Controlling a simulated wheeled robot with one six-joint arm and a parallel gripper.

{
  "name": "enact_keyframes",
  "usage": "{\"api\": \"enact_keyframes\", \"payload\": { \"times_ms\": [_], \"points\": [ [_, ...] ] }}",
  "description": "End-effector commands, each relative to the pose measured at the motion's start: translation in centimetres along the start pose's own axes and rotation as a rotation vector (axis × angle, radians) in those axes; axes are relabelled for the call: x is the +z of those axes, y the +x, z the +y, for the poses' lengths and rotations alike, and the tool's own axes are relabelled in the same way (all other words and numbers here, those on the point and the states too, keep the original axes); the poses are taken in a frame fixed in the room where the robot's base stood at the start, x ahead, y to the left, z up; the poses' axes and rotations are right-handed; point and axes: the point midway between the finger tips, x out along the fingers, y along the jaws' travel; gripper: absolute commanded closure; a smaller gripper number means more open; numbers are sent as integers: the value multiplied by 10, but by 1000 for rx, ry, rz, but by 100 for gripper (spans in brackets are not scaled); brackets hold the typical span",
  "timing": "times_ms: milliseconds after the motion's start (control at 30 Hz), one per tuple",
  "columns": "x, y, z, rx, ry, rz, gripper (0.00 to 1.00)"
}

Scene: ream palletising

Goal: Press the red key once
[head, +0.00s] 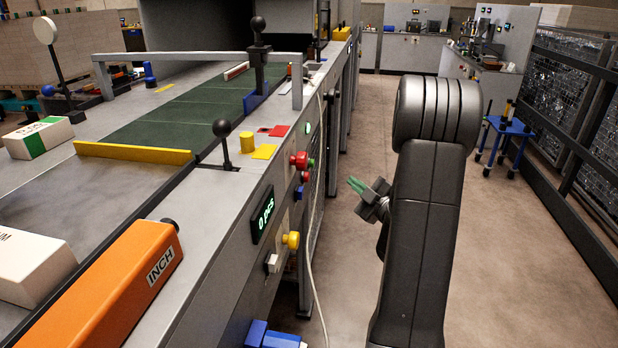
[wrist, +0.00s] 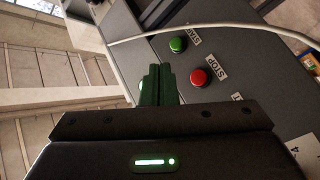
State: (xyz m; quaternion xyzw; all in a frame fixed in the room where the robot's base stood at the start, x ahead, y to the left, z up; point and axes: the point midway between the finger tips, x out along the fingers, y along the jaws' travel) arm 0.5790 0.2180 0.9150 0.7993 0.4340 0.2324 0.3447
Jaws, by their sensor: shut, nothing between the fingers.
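A red key (wrist: 198,77) with a STOP label beside it sits on the grey panel in the wrist view. A green key (wrist: 178,45) labelled START is next to it. In the head view, a large red mushroom button (head: 298,160) and a smaller red button (head: 306,177) are on the machine's side; I cannot tell for certain which is the STOP key. My gripper (head: 356,184) has green fingers, held together and empty, pointing at the panel from the right with a gap. In the wrist view my gripper (wrist: 157,68) appears left of the red key.
A display (head: 263,214) reading "0 pcs" and a yellow knob (head: 291,240) are lower on the machine side. A pale cable (head: 313,270) hangs down the panel and crosses the wrist view. An orange INCH block (head: 110,285) lies on top.

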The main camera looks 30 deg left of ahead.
Motion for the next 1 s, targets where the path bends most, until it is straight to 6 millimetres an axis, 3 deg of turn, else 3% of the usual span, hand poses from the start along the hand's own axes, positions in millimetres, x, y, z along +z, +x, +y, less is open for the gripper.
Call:
{"api": "enact_keyframes", "payload": {
  "times_ms": [700, 1000],
  "points": [
    [-38, 55, -41, -1, -1, 1, 100],
    [-44, 61, -45, 0, 1, -2, 100]
  ]
}}
